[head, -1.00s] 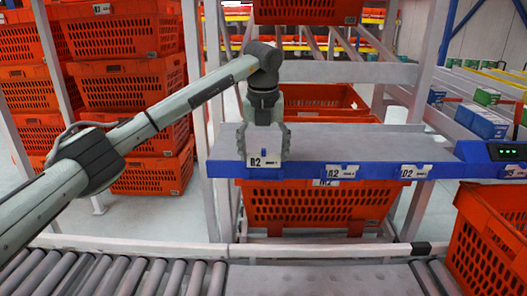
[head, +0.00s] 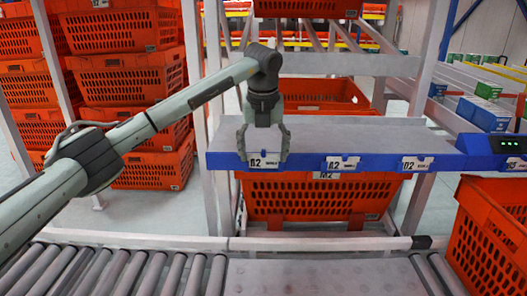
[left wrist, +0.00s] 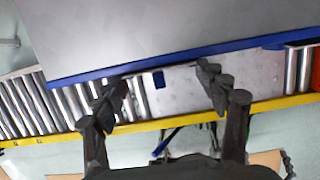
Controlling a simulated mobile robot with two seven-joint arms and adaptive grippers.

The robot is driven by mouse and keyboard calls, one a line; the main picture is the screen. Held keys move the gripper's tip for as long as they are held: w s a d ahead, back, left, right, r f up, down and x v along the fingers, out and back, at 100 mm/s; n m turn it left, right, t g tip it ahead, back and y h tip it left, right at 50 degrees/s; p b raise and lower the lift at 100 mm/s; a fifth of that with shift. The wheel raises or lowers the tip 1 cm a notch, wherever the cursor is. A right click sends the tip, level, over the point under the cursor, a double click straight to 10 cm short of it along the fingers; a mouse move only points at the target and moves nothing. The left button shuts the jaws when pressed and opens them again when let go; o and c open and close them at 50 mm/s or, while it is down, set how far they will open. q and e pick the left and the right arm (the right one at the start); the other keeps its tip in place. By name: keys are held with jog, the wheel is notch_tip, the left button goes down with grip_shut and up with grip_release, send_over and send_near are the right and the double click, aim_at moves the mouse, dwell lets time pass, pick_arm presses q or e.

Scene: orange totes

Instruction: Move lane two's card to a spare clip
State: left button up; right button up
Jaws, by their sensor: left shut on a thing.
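The card (head: 264,160), white with dark print, is between the fingers of my left gripper (head: 264,148). The gripper points down and is shut on the card's two sides. The card is in front of the blue rail (head: 300,162) near its left end; I cannot tell whether it is seated in a clip. Two other white cards, a middle one (head: 342,163) and a right one (head: 416,163), sit on the rail. In the left wrist view the fingers (left wrist: 165,85) straddle a thin pale edge beside a small blue piece (left wrist: 158,80). My right gripper is not in view.
A grey shelf top (head: 350,132) lies bare behind the rail. An orange tote (head: 320,200) with a label stands below it. A roller conveyor (head: 130,270) runs in front.

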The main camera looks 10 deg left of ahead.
pick_arm(q)
jog(key=shift+f, duration=0.1)
jog(key=o, duration=0.9)
jog(key=v, duration=1.2)
